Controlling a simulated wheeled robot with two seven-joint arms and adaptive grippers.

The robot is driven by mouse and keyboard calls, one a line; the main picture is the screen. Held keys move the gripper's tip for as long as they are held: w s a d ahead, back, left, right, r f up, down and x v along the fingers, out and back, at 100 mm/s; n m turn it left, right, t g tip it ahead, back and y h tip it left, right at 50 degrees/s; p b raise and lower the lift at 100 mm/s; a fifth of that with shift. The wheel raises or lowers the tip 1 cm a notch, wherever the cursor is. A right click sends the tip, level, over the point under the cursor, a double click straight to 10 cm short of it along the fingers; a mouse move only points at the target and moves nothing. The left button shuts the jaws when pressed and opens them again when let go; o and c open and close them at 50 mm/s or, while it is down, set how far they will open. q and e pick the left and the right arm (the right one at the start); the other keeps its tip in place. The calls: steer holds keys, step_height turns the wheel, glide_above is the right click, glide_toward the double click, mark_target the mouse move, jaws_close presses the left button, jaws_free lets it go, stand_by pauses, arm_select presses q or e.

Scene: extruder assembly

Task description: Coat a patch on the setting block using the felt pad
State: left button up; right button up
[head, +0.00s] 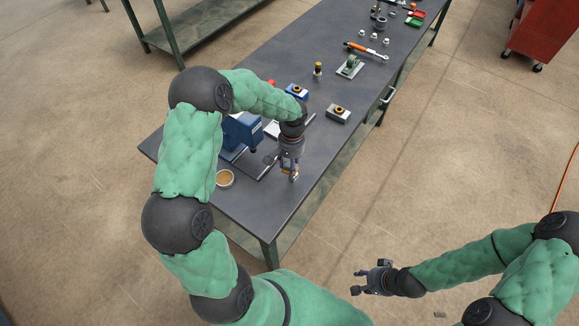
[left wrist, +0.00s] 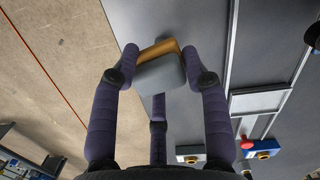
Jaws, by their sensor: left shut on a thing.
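My left gripper (head: 291,174) is low over the near end of the dark workbench. It is shut on a grey block with a tan-orange edge, which looks like the felt pad (left wrist: 160,72). In the left wrist view the pad sits between the fingertips (left wrist: 162,65), over the grey bench top. Whether it touches the bench is unclear. A grey block with a dark-and-yellow ring (head: 338,114) and a blue block with a similar ring (head: 297,91) stand farther back; I cannot tell which is the setting block. My right gripper (head: 366,280) is open and empty, off the bench.
A round dish with tan contents (head: 225,178) stands at the bench's near left. A blue machine (head: 243,131) stands behind my left arm. An orange-handled wrench (head: 366,51), a green part on a plate (head: 350,67) and small parts lie farther back. Bare bench surrounds the gripper's right side.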

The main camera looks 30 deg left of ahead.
mark_target(289, 165)
arm_select(q)
step_height(289, 165, up, 2)
steer(key=shift+s+p, duration=0.1)
steer(key=shift+p, duration=0.35)
steer(key=shift+r+p, duration=0.55)
steer(key=shift+r, duration=0.35)
steer(key=shift+f, duration=0.1)
